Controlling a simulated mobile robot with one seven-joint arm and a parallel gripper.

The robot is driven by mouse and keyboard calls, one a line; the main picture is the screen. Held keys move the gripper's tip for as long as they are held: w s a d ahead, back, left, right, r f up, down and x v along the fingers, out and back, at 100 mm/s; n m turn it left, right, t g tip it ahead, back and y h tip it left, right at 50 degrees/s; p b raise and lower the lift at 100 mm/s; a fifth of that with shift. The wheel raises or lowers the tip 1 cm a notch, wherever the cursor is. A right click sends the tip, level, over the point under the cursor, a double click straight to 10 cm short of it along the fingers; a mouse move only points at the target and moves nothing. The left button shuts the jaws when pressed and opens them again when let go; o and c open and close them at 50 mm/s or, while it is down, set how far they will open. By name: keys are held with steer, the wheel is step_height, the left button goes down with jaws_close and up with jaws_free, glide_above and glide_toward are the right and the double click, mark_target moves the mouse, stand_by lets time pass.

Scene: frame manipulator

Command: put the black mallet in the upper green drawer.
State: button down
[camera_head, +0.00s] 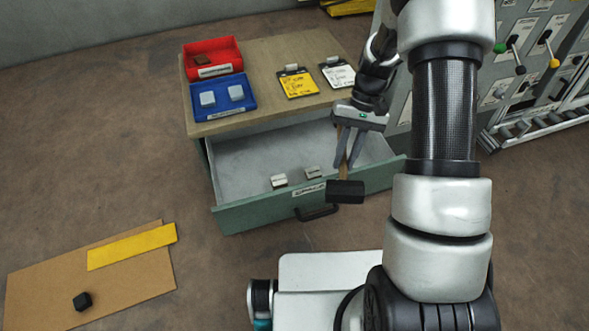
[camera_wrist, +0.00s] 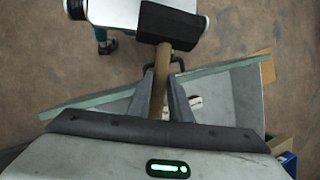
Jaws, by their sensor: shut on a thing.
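The black mallet (camera_head: 345,191) has a black head and a wooden handle. My gripper (camera_head: 348,165) is shut on its handle, and the head hangs below the fingers, in front of the drawer's right front part in the head view. In the wrist view the mallet head (camera_wrist: 170,23) shows beyond the fingertips of my gripper (camera_wrist: 165,75). The upper green drawer (camera_head: 255,214) is pulled open, with a pale grey inside. Two small light blocks lie in it near the front wall. The drawer also shows in the wrist view (camera_wrist: 100,97), below the mallet.
The wooden cabinet top (camera_head: 265,62) bears a red bin (camera_head: 212,58), a blue bin (camera_head: 219,97) and two clipboards. A brown board (camera_head: 120,275) with a yellow strip and a black block lies on the floor at left. A panel with levers stands at right.

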steer(key=w+b, duration=0.1)
steer(key=b, duration=0.2)
steer(key=w+b, duration=0.2)
steer(key=b, duration=0.1)
steer(key=shift+a+f, duration=0.1)
steer(key=shift+f, duration=0.1)
steer(key=shift+w+a+r+b, duration=0.1)
steer(key=shift+w+a+b, duration=0.15)
steer(key=shift+b, duration=0.45)
steer(key=w+a+m+t+y+b, duration=0.2)
steer(key=w+a+m, duration=0.3)
steer(key=w+a, duration=0.15)
steer(key=m+t+b, duration=0.3)
steer(key=m, duration=0.5)
glide_above(298, 157)
steer(key=s+a, duration=0.3)
steer(key=s, duration=0.1)
step_height(298, 157, down, 8)
steer(key=r, duration=0.1)
steer(key=shift+m+y, duration=0.3)
steer(key=f, duration=0.2)
steer(key=f+b, duration=0.1)
steer(key=f, duration=0.4)
steer(key=shift+w+a, duration=0.3)
steer(key=shift+f+b, duration=0.75)
steer(key=shift+f, duration=1.4)
